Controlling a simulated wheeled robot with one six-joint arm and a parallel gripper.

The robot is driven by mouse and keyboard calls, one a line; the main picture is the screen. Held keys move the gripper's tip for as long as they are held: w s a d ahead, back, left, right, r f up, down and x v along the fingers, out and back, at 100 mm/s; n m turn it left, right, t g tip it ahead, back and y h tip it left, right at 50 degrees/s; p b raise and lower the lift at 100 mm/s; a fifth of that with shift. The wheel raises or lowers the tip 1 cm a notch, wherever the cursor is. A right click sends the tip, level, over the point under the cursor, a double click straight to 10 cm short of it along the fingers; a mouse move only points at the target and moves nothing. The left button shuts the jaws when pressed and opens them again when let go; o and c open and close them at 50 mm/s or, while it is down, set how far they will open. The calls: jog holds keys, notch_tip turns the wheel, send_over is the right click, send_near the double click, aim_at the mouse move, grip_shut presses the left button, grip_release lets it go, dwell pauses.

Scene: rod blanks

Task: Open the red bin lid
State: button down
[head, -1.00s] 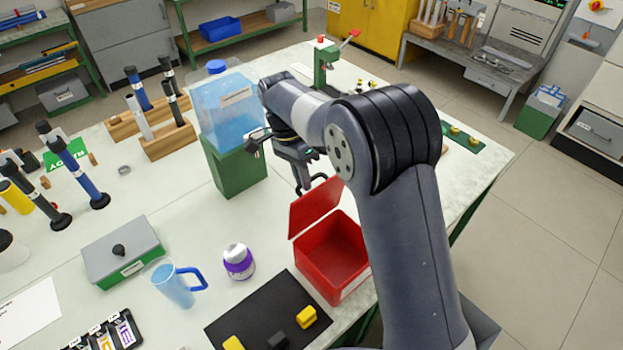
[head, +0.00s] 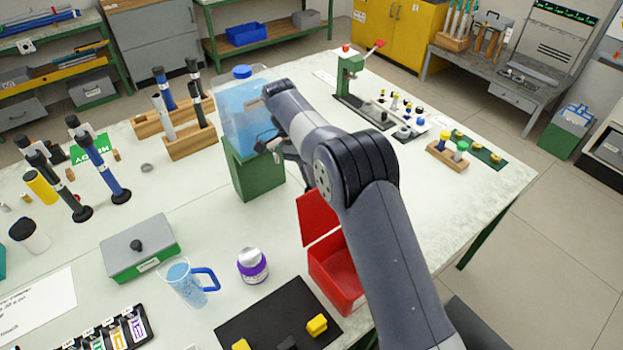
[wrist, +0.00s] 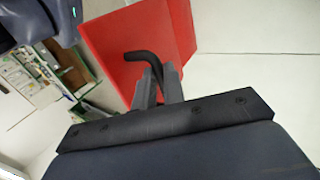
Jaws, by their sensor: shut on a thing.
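The red bin (head: 335,272) stands near the table's front edge, partly behind my arm, with its inside partly showing. Its red lid (head: 317,218) is raised on the far left side of the bin, so the bin stands open. In the wrist view the lid (wrist: 120,50) fills the upper middle, with a bent black handle (wrist: 148,57) on it. My gripper (wrist: 158,80) is shut on this handle. In the head view my arm hides the fingertips and the handle.
A green stand with a blue container (head: 248,120) is close beside my wrist. A black mat (head: 270,325) with yellow blocks, a purple-and-white jar (head: 252,266) and a blue mug (head: 188,284) lie left of the bin. The table right of my arm is largely clear.

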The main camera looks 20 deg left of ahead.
jog(key=shift+s+f, duration=0.15)
jog(key=shift+f, duration=0.25)
jog(key=c, duration=1.7)
grip_release()
jog(key=shift+c, duration=0.2)
jog(key=shift+o, duration=1.3)
jog(key=shift+r, duration=0.3)
